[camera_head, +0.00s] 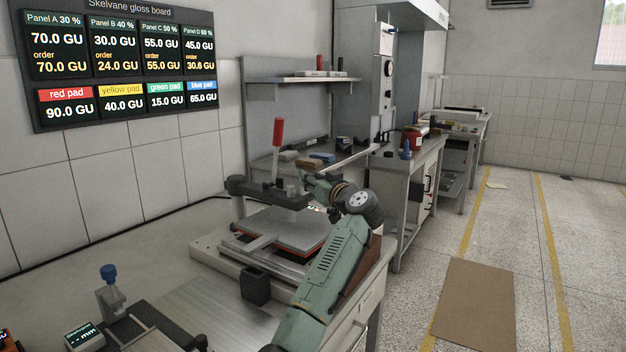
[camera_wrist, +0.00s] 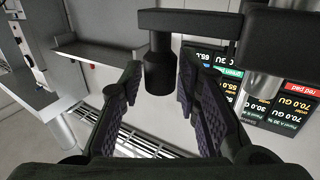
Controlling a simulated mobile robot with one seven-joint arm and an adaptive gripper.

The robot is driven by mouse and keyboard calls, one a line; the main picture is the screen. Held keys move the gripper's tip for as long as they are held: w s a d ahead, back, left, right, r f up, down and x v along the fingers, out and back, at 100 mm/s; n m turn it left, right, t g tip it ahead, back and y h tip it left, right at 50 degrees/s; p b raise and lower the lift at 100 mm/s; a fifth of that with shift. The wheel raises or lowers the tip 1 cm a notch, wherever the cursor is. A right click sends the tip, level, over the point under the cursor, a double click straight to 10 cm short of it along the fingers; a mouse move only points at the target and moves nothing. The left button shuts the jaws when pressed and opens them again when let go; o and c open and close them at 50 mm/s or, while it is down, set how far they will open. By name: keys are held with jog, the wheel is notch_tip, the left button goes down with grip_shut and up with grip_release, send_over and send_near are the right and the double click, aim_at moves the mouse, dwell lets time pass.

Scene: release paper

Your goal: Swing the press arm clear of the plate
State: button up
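The press in the head view has a dark press arm (camera_head: 262,190) reaching right from its post over the pale grey plate (camera_head: 285,228). A red-topped lever (camera_head: 277,133) stands up from the arm. My gripper (camera_head: 297,188) is at the arm's free end, partly hidden by my wrist. In the wrist view, which looks upside down, the press arm (camera_wrist: 190,20) crosses the top and a dark stub (camera_wrist: 158,72) sticks out from it. My fingers (camera_wrist: 158,80) are open on either side of the stub. Contact with it cannot be told.
A shelf (camera_head: 305,80) and the gloss board (camera_head: 125,65) are behind. The floor at right is open, with a brown mat (camera_head: 475,303).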

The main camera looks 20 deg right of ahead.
grip_shut()
dwell(0.3)
jog(key=shift+a+f, duration=0.1)
